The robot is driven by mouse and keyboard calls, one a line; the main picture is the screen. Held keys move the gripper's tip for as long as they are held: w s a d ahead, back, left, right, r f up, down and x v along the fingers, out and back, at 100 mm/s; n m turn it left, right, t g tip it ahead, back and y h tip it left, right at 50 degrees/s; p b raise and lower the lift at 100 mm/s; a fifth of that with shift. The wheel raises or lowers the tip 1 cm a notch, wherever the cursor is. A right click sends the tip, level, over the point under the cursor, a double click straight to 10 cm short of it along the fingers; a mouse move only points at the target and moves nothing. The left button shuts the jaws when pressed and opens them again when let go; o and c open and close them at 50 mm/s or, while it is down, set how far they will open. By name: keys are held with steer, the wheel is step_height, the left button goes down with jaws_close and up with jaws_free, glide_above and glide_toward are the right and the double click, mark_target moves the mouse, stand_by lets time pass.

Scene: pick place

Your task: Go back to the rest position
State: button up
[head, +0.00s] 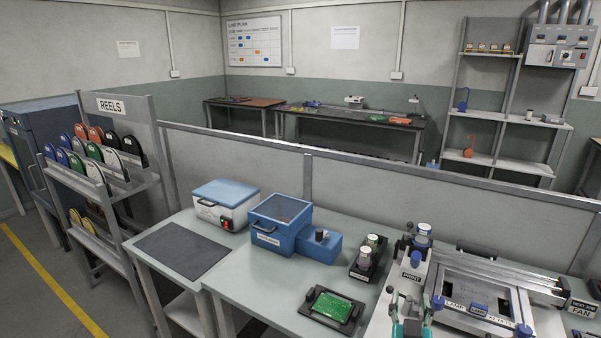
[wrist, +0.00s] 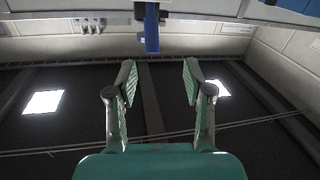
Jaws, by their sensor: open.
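My gripper (wrist: 158,85) is open in the wrist view, its two teal fingers spread apart with nothing between them. Behind them are a dark ceiling and bright light panels. In the head view my gripper (head: 412,300) shows at the bottom edge, in front of the printer-like machine on the bench; its lower part is cut off by the frame.
The bench (head: 262,292) holds a green circuit board on a black holder (head: 333,307), a blue box (head: 279,225), jars in a black rack (head: 368,258) and a metal-framed machine (head: 485,290). A dark mat (head: 183,251) lies at left. A reel rack (head: 135,195) stands further left.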

steer(key=s+a+f+n+y, duration=0.2)
steer(key=s+a+f+y, duration=0.1)
steer(key=s+f, duration=0.65)
steer(key=s+a+f+n+y, duration=0.15)
steer(key=s+a+f, duration=0.35)
steer(key=s, duration=0.8)
steer(key=s+r+g+y, duration=0.1)
steer(key=s+r+y, duration=0.1)
steer(key=s, duration=2)
steer(key=shift+a+g, duration=0.25)
steer(key=shift+g, duration=0.15)
steer(key=shift+m, duration=0.25)
